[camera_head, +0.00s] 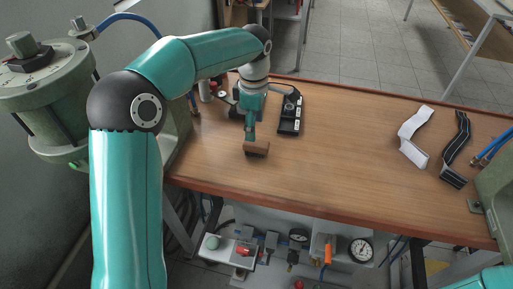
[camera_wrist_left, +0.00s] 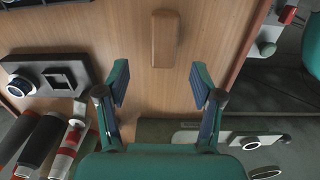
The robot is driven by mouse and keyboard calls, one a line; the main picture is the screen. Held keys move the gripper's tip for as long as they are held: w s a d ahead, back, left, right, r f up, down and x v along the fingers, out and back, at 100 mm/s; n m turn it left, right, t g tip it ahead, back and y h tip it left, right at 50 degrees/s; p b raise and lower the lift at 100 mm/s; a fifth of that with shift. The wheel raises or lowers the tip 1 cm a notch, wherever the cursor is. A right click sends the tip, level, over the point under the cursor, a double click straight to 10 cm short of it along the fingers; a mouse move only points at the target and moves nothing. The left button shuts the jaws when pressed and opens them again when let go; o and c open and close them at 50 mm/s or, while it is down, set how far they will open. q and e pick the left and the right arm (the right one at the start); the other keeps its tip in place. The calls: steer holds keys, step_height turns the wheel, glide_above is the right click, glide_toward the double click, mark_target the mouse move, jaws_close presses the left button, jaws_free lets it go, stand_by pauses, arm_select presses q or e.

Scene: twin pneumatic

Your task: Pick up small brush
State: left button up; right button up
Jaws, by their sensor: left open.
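The small brush appears as a brown wooden block (camera_head: 257,149) on the wooden table, near the front edge left of centre. It also shows in the left wrist view as a long narrow block (camera_wrist_left: 165,40) at the top middle. My left gripper (camera_head: 250,133) is just behind the block in the head view. In the left wrist view its two fingers (camera_wrist_left: 159,84) are spread with nothing between them, and the block lies beyond the fingertips. The bristles cannot be made out. My right gripper is not in view.
A black device (camera_head: 290,112) lies right of my left gripper. Bottles or cans (camera_wrist_left: 50,140) stand at lower left in the wrist view. White (camera_head: 413,138) and black (camera_head: 455,150) strips lie at the table's right. Green machines flank the table, whose middle is clear.

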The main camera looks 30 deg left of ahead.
mark_target(256, 142)
arm_select(q)
steer(key=shift+s+d+f+p, duration=0.1)
steer(key=shift+d+f+p, duration=0.05)
steer(key=shift+f, duration=1)
steer(key=shift+d+f+p, duration=0.1)
steer(key=shift+f+p, duration=0.1)
steer(key=shift+f, duration=0.95)
steer(key=shift+s+d+f+p, duration=0.1)
steer(key=shift+d+f+p, duration=0.05)
steer(key=shift+f, duration=1)
jaws_close()
steer(key=shift+w+r, duration=0.1)
steer(key=shift+r, duration=0.05)
